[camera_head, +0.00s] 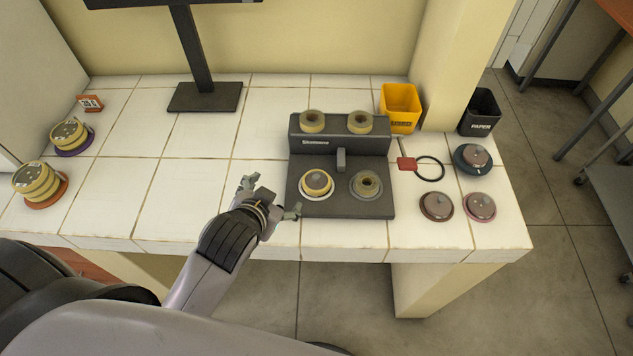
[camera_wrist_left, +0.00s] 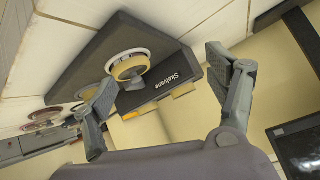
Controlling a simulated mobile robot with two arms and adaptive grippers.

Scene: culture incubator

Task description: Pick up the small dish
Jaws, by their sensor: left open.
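A dark stepped device (camera_head: 341,207) stands on the tiled bench. My left gripper (camera_head: 271,196) is open and empty, just left of the device. In the left wrist view, the small dish (camera_wrist_left: 130,66) shows beyond the open fingers (camera_wrist_left: 161,70), apart from them. My right gripper is out of view.
Two yellowish rings (camera_head: 312,121) sit on the device's upper step. Round lidded pieces (camera_head: 437,206) and a red-tagged black loop (camera_head: 430,168) lie to the right, near a yellow bin (camera_head: 400,107). Stacked dishes (camera_head: 38,182) stand far left. The middle-left tiles are clear.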

